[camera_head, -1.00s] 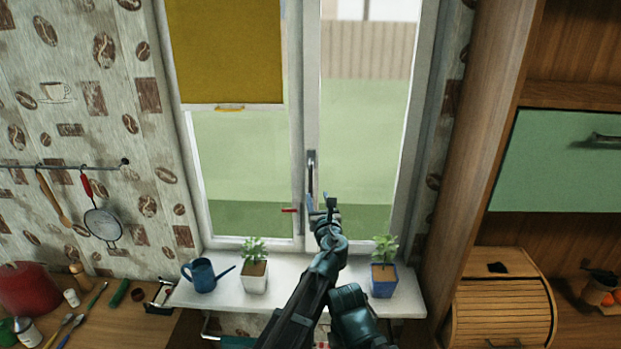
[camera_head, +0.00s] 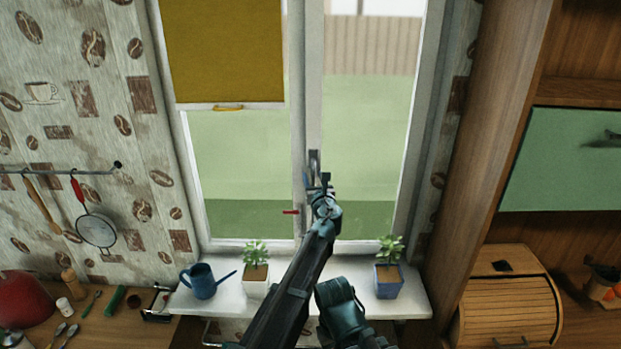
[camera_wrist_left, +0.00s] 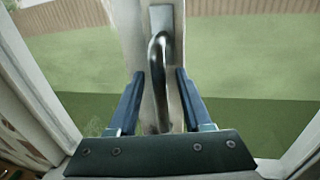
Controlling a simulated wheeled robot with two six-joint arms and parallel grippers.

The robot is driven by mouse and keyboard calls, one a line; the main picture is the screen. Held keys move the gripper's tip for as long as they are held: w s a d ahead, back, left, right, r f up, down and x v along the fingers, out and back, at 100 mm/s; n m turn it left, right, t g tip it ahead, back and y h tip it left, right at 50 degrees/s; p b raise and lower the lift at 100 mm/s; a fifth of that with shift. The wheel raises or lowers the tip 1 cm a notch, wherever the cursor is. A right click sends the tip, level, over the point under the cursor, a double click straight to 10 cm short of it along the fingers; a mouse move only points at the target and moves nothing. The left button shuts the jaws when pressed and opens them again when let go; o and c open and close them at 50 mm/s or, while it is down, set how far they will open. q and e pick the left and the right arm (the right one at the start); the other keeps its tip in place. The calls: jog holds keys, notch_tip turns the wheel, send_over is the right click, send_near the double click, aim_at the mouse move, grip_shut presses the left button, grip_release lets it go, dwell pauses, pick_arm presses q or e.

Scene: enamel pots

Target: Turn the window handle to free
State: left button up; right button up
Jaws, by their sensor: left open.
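The window handle (camera_head: 313,160) is a dark metal lever on the middle upright of the white window frame. In the left wrist view the handle (camera_wrist_left: 158,50) hangs straight down from its mounting plate. My left gripper (camera_head: 320,183) is at the handle's height and covers its lower part in the head view. In the wrist view the open blue fingers (camera_wrist_left: 160,76) stand one on each side of the lever, with a visible gap to each. The lever's lower end runs down behind the gripper's front edge. My right gripper does not show.
A white sill (camera_head: 225,300) below carries a blue watering can (camera_head: 202,282), a plant in a white pot (camera_head: 255,286) and a plant in a blue pot (camera_head: 388,281). A yellow blind (camera_head: 225,50) covers the upper left pane. A wooden cabinet (camera_head: 495,130) stands at the right.

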pick_arm(q)
grip_shut()
dwell(1.4)
